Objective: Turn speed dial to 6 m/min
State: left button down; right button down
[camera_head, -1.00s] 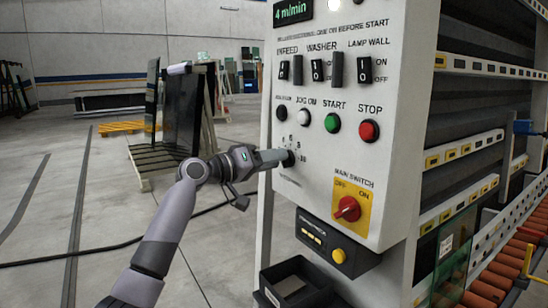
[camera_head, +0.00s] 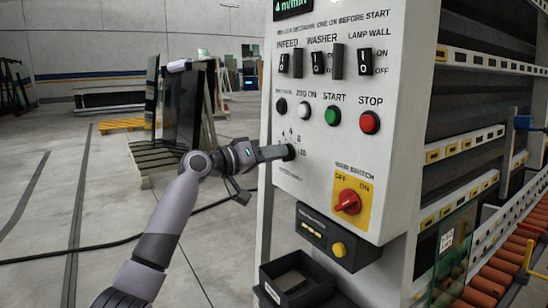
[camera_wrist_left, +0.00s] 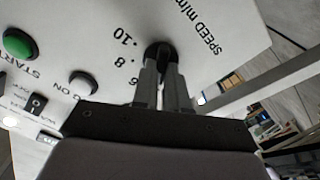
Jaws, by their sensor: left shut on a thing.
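The black speed dial (camera_wrist_left: 160,50) sits on the white control panel (camera_head: 335,210), with printed numbers such as 6, 8 and 10 beside it in the left wrist view. My left gripper (camera_head: 286,153) is shut on the dial, its two fingers on either side of the knob in the left wrist view (camera_wrist_left: 162,72). The fingers hide much of the dial, so its pointer cannot be read. The green display (camera_head: 293,5) at the panel top reads 4 m/min, partly cut off. My right gripper is not in view.
Above the dial are a black button, a white jog button (camera_head: 304,111), a green start button (camera_head: 332,115) and a red stop button (camera_head: 369,122). A red main switch (camera_head: 347,202) is below right. An open black box (camera_head: 290,285) stands under the panel.

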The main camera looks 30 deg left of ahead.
pick_arm(q)
jog(key=shift+d+m+b, duration=0.1)
jog(key=shift+m+b, duration=2.1)
jog(key=shift+m, duration=1.1)
jog(key=c, duration=1.2)
grip_release()
jog(key=shift+s, duration=0.1)
jog(key=shift+o, duration=0.2)
